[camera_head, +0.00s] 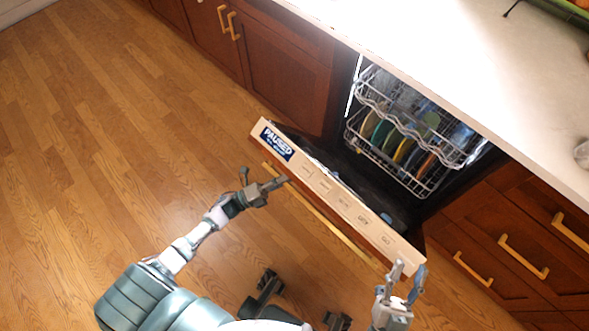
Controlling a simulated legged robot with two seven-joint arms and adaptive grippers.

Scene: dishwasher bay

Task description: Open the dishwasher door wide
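The dishwasher door (335,195) hangs partly open, tilted out from the cabinet front, with its pale control edge and a blue "PAUSED" label facing up. A long gold handle (325,217) runs along its outer side. My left gripper (264,177) is at the outer side near the handle's left end, its fingers spread; I cannot tell whether it touches the door. My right gripper (408,268) is at the door's right corner, fingers apart, with no clear grip on anything. Inside the dishwasher, wire racks (375,150) hold several colored plates.
Wooden cabinets with gold handles flank the dishwasher, with drawers (520,245) on the right. A pale countertop (470,65) runs above. The wood floor (110,130) to the left is clear.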

